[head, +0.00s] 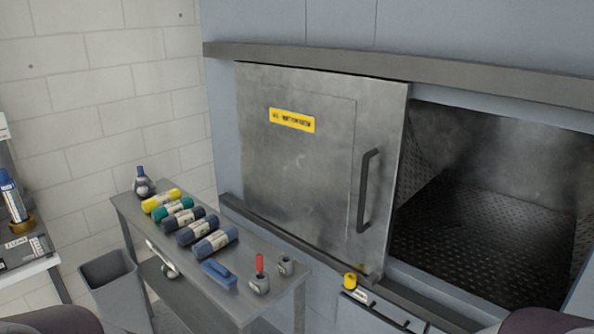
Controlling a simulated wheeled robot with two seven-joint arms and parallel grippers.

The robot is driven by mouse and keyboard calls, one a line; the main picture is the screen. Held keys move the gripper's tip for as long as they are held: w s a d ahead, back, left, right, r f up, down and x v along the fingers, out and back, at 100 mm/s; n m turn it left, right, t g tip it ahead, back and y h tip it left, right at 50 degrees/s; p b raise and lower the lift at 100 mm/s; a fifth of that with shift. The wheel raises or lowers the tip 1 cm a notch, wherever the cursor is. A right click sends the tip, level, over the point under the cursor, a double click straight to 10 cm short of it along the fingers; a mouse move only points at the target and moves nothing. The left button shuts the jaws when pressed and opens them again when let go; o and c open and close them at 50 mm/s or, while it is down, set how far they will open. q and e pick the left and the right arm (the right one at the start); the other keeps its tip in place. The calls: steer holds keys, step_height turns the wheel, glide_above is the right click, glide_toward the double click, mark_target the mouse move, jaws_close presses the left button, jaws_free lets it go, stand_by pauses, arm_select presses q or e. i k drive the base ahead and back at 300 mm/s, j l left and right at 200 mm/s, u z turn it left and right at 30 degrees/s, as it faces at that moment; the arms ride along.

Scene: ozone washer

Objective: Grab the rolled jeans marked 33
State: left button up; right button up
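Several rolled garments with pale label bands lie in a row on a grey metal side table (265,287). The navy and blue rolls look like denim. The marks on the bands are too small to read, so I cannot tell which roll bears 33. Neither gripper is in view; only rounded dark parts of my arms show at the bottom corners.
A blue-handled brush (218,274), a red-handled valve (260,275) and a small grey fitting (286,265) lie nearer on the table. A bottle-like item (143,182) stands behind. A grey bin (115,290) stands left. The washer's sliding door (300,170) leaves its chamber open at right.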

mark_target(217, 240)
steer(key=z, duration=0.4)
steer(key=i+j+z, duration=0.15)
steer(key=j+z, duration=0.15)
steer(key=z, duration=0.2)
steer(key=i+j+z, duration=0.1)
steer(key=j+z, duration=0.25)
steer(key=z, duration=0.15)
steer(key=j+z, duration=0.35)
steer(key=z, duration=0.15)
steer(key=j+z, duration=0.1)
steer(key=j, duration=0.4)
steer(key=k+j+z, duration=0.1)
steer(key=j, duration=0.4)
steer(key=j+z, duration=0.1)
steer(key=j, duration=0.4)
steer(key=k+j, duration=0.15)
steer(key=j, duration=0.3)
steer(key=k+j+z, duration=0.15)
steer(key=j, duration=0.35)
steer(key=j+z, duration=0.1)
steer(key=j, duration=0.35)
steer(key=k+j, duration=0.15)
steer(key=j, duration=0.2)
steer(key=k+j, duration=0.1)
steer(key=j, duration=0.25)
